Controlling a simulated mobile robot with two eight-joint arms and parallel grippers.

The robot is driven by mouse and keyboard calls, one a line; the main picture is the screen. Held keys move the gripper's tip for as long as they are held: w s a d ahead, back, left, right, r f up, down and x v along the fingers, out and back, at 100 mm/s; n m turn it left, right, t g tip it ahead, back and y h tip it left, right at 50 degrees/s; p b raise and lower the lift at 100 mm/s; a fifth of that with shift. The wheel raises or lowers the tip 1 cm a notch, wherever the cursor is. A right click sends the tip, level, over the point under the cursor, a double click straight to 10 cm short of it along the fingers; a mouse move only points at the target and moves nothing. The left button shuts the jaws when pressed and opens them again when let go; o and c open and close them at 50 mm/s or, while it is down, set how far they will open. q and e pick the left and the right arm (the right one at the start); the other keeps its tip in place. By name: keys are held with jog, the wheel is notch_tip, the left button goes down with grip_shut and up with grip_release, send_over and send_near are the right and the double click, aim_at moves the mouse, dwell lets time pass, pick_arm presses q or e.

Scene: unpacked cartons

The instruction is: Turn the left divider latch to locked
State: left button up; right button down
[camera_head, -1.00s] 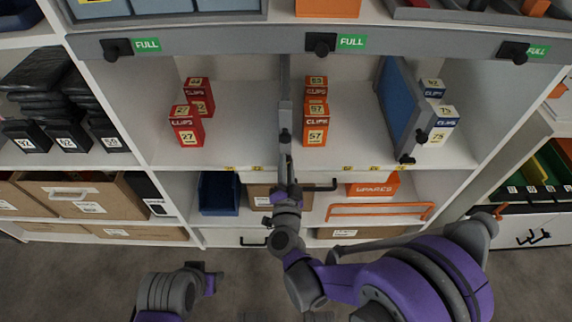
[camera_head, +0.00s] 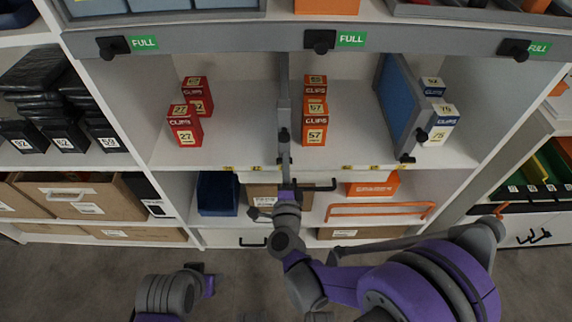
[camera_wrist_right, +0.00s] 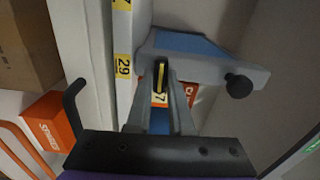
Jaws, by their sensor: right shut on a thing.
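The left divider (camera_head: 284,90) is a thin upright grey-framed panel in the middle of the upper shelf. In the right wrist view its frame (camera_wrist_right: 205,50) has a blue face and a round black knob (camera_wrist_right: 238,85). My right gripper (camera_head: 284,158) is at the divider's lower front end. In the right wrist view the gripper (camera_wrist_right: 161,72) is shut on the small dark left divider latch (camera_wrist_right: 160,76). The fingers hide most of the latch, so its position cannot be read. My left gripper (camera_head: 207,281) is low at the left, away from the shelf; its jaws are unclear.
Red boxes (camera_head: 185,127) stand left of the divider and orange boxes (camera_head: 315,127) right of it. A blue-faced right divider (camera_head: 397,100) leans beside blue and white boxes (camera_head: 440,122). A lower shelf holds a blue bin (camera_head: 218,194) and an orange bin (camera_head: 372,188).

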jog(key=shift+m, duration=0.3)
jog(key=c, duration=0.8)
grip_release()
jog(key=s, duration=1.1)
jog(key=shift+w, duration=0.1)
